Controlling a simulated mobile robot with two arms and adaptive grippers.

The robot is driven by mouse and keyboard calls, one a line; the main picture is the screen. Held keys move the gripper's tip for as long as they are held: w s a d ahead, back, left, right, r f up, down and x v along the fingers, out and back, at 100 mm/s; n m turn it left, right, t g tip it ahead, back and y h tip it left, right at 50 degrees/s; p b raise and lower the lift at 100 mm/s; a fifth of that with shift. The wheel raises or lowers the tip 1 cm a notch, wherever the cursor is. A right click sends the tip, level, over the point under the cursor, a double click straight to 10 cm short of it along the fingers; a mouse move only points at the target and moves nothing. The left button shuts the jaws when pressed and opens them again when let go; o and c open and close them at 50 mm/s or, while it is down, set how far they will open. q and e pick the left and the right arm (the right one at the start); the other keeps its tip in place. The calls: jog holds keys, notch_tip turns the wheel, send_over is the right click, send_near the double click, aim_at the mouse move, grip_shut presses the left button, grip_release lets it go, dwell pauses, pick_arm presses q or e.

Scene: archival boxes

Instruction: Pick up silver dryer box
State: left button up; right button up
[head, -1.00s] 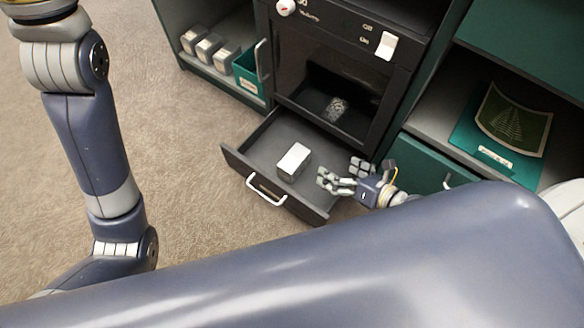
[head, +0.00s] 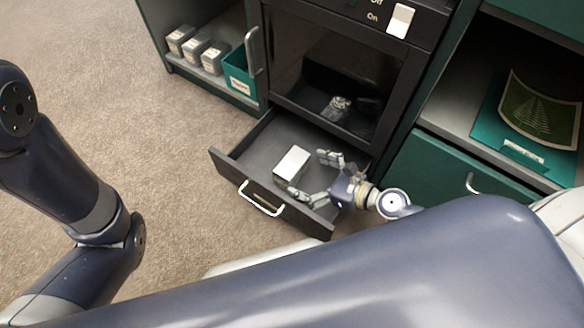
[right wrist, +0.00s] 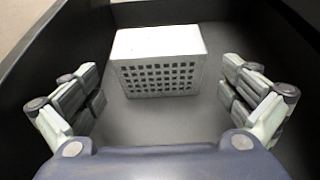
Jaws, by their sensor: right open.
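The silver dryer box (head: 293,163) sits in the open dark drawer, toward its front left. In the right wrist view the box (right wrist: 158,62) has a plain pale top and a grid of dark holes on its near face. My right gripper (head: 309,176) is open, low in the drawer, with its fingers pointing at the box. In the right wrist view the fingers (right wrist: 160,95) stand to the left and right of the box's near side, with a gap on each side. My left gripper is out of view; only my left arm shows.
The drawer (head: 231,168) has raised walls and a white front handle (head: 261,199). Above it is a dark cabinet bay with a small metallic item (head: 338,107) inside. A green drawer front (head: 440,170) stands to the right. Several small boxes (head: 197,49) sit on the left shelf.

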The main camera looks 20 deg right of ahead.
aim_at(301, 171)
jog(key=shift+r+b+x, duration=0.1)
jog(key=shift+b+x, duration=0.25)
jog(key=shift+x, duration=1.05)
jog(key=shift+r+b+x, duration=0.15)
jog(key=shift+b+x, duration=0.15)
jog(key=shift+x, duration=1.05)
jog(key=c, duration=1.2)
